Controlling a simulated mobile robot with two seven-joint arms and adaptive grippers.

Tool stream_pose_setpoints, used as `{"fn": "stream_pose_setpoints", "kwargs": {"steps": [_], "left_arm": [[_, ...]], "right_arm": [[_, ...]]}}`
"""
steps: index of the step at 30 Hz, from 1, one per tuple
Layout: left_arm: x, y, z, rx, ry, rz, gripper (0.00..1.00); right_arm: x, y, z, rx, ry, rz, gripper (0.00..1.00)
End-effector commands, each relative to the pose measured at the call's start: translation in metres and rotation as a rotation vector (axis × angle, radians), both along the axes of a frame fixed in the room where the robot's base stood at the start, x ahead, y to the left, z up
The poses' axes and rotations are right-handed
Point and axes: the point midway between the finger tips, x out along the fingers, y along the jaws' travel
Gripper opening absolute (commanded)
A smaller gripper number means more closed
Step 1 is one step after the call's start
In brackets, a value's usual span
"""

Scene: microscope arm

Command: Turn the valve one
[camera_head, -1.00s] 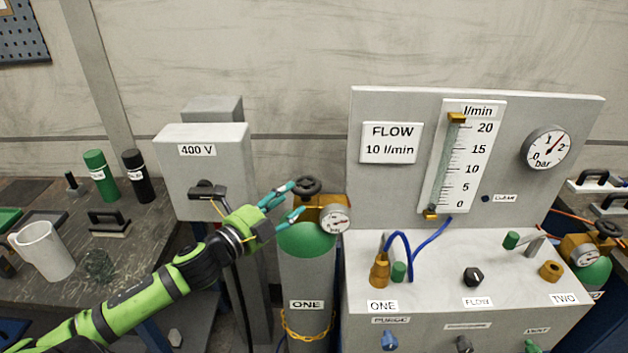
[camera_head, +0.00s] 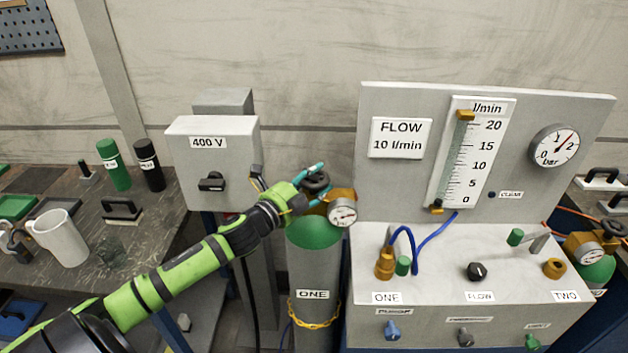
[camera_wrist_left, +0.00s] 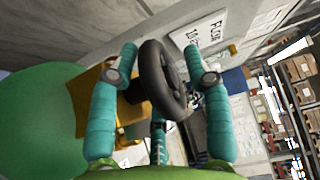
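Valve one is the black handwheel (camera_head: 315,182) on top of the grey gas cylinder (camera_head: 312,268) labelled ONE, which has a green shoulder. A brass fitting (camera_head: 341,195) with a round gauge (camera_head: 342,212) sits beside it. My left gripper (camera_head: 314,181) is at the handwheel. The fingers are spread, one on each side of the rim, with narrow gaps showing. Contact at the fingertips is hard to tell. My right gripper is not in view.
A grey 400 V box (camera_head: 212,160) stands left of the cylinder, close behind my left arm. The flow panel (camera_head: 470,265) stands right of it, with blue hoses. A workbench (camera_head: 150,245) at the left holds a white mug (camera_head: 62,237) and bottles.

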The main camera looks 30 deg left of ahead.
Motion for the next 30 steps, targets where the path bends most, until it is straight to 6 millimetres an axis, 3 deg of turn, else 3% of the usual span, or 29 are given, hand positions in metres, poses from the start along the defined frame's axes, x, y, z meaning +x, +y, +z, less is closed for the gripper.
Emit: {"fn": "stream_pose_setpoints", "kwargs": {"steps": [1, 3, 4, 28, 29, 30], "left_arm": [[-0.0001, -0.0001, 0.0000, 0.000, 0.000, 0.000, 0.33], [-0.0002, -0.0001, 0.0000, -0.001, 0.000, 0.000, 0.05], [-0.0002, -0.0001, 0.0000, -0.001, 0.000, 0.000, 0.00], [-0.0003, -0.0005, 0.0005, -0.001, -0.001, -0.143, 0.00], [-0.0004, -0.0006, 0.0005, -0.001, -0.001, -0.143, 0.37], [-0.0004, -0.0006, 0.0005, -0.001, -0.001, -0.143, 0.49]], "right_arm": [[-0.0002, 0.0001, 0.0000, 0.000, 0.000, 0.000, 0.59], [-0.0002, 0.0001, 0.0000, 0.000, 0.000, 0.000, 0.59], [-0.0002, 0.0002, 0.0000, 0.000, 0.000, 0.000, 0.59], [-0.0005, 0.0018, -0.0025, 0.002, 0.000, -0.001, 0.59], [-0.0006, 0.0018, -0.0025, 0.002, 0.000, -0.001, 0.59], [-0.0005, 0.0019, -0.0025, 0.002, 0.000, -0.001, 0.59]]}}
